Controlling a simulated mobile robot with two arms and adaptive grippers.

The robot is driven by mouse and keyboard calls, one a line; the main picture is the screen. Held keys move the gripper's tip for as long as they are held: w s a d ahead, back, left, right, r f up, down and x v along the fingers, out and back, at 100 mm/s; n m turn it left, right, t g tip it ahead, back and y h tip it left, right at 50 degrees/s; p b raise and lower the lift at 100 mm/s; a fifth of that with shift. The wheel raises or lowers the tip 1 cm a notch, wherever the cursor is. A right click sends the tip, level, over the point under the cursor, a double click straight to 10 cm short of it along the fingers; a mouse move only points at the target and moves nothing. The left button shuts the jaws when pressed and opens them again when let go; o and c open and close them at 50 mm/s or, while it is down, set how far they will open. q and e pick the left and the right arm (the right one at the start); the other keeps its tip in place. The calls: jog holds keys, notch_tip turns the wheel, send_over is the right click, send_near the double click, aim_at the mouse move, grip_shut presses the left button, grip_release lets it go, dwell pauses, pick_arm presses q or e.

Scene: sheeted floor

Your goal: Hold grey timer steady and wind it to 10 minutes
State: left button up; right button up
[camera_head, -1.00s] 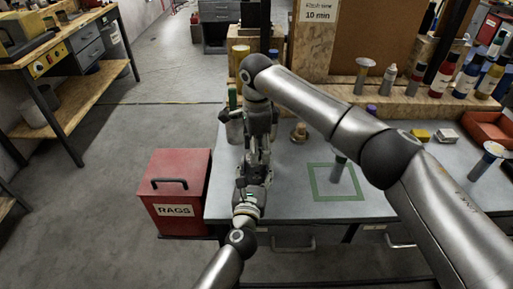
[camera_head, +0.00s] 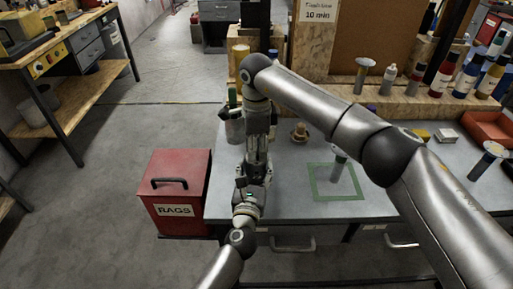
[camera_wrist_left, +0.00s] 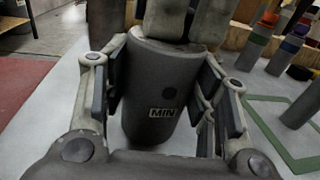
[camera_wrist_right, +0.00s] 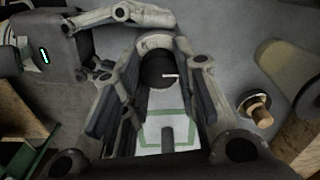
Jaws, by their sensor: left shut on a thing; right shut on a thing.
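The grey timer (camera_wrist_left: 163,90) is a cylinder with a MIN label and a dark dot on its side. In the left wrist view my left gripper (camera_wrist_left: 165,110) has a finger on each side of its body. My right gripper (camera_wrist_left: 187,18) reaches down onto its top from above. In the right wrist view a dark round top with a white mark (camera_wrist_right: 158,70) lies between the fingers of my right gripper (camera_wrist_right: 155,90). In the head view my left gripper (camera_head: 254,170) and right gripper (camera_head: 258,130) are stacked and largely hide the timer.
A green square outline (camera_head: 335,196) on the grey bench holds a grey cylinder (camera_head: 339,165). A small wooden knob (camera_head: 299,132) stands nearby. A sign (camera_head: 318,11) reads 10 min. Bottles line the back shelf (camera_head: 400,98). A red RAGS box (camera_head: 178,185) stands left of the bench.

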aim_at(257, 151)
jog(key=m, duration=0.5)
jog(key=shift+r, duration=0.1)
jog(key=m, duration=0.5)
jog(key=shift+w, duration=0.1)
jog(key=shift+m, duration=0.4)
jog(key=o, duration=1.1)
jog(key=shift+c, duration=0.2)
notch_tip(257, 151, up, 12)
pick_arm(q)
jog(key=o, duration=1.2)
